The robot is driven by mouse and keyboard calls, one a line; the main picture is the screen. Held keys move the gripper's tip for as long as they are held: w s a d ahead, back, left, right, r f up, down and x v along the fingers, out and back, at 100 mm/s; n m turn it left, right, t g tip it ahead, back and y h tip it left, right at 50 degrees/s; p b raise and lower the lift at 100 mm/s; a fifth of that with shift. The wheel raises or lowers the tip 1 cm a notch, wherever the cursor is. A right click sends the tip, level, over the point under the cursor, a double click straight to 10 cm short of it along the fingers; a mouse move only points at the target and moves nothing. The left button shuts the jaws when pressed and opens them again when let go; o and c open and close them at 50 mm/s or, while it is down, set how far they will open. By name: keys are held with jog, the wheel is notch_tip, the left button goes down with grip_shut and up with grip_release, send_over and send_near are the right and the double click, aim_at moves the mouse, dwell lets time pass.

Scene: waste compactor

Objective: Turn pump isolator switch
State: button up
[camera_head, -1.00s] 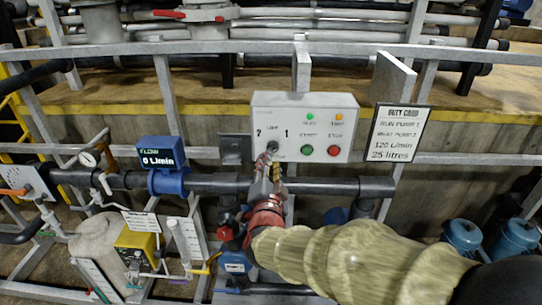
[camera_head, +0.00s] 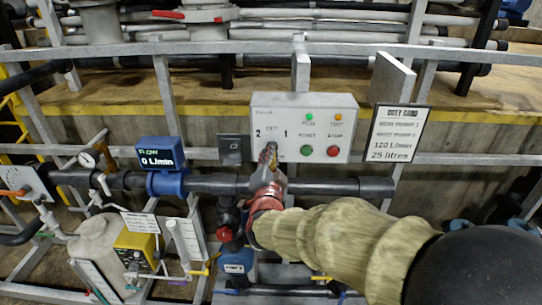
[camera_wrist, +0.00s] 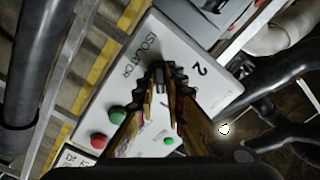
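The pump isolator switch (camera_head: 271,146) is a small grey knob on the left part of a white control box (camera_head: 325,112), between the printed marks 2 and 1. My gripper (camera_head: 268,156) is at the knob and hides most of it, so its exact position cannot be read. In the wrist view, my gripper's two dark-and-yellow fingers (camera_wrist: 163,72) converge closely on either side of the grey switch (camera_wrist: 159,82) and appear closed on it. The word ISOLATOR and the mark 2 show beside the fingertips.
A green button (camera_head: 307,150) and a red button (camera_head: 333,150) sit right of the switch, below small lamps. A duty card (camera_head: 397,133) hangs to the right. A blue flow meter (camera_head: 162,158) reads 0 L/min. A dark horizontal pipe (camera_head: 335,186) runs below the box.

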grip_shut()
jog(key=shift+n, duration=0.3)
jog(key=n+p, duration=0.3)
jog(key=n, duration=0.6)
dwell(0.3)
dwell(0.3)
jog(key=o, duration=0.5)
grip_release()
